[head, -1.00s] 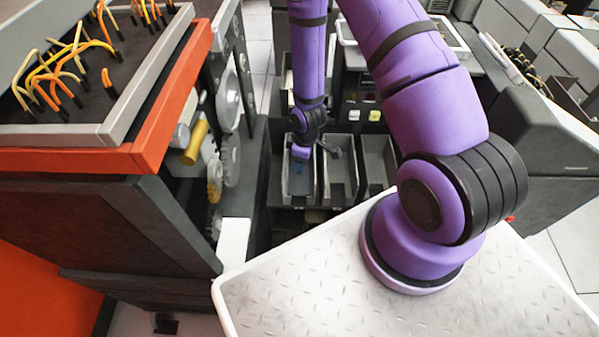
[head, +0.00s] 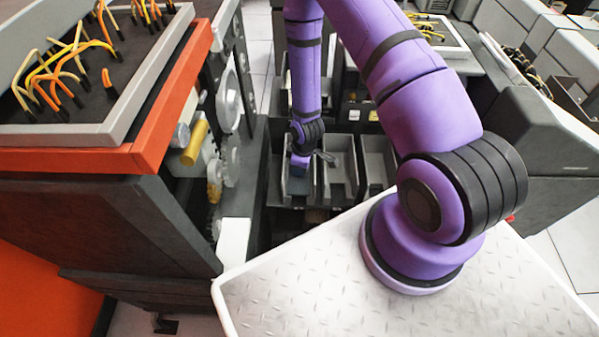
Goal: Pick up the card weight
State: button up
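I cannot pick out the card weight for certain in the head view; it may be hidden by my arm or too small to tell. My purple arm reaches down from the top to a row of grey open bins. My gripper (head: 299,169) points down into the left bin (head: 289,190), between its side walls. The fingers are small and dark there, and I cannot tell whether they are open or shut, or touching anything. The middle bin (head: 340,172) and the right bin (head: 376,163) stand beside it, with dark notches at their fronts.
An orange-edged machine (head: 178,98) with yellow and orange cables fills the left, its gears (head: 229,160) facing the bins. A white-rimmed metal plate (head: 340,285) lies in front. A grey cabinet (head: 550,145) stands at the right.

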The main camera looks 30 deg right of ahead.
grip_shut()
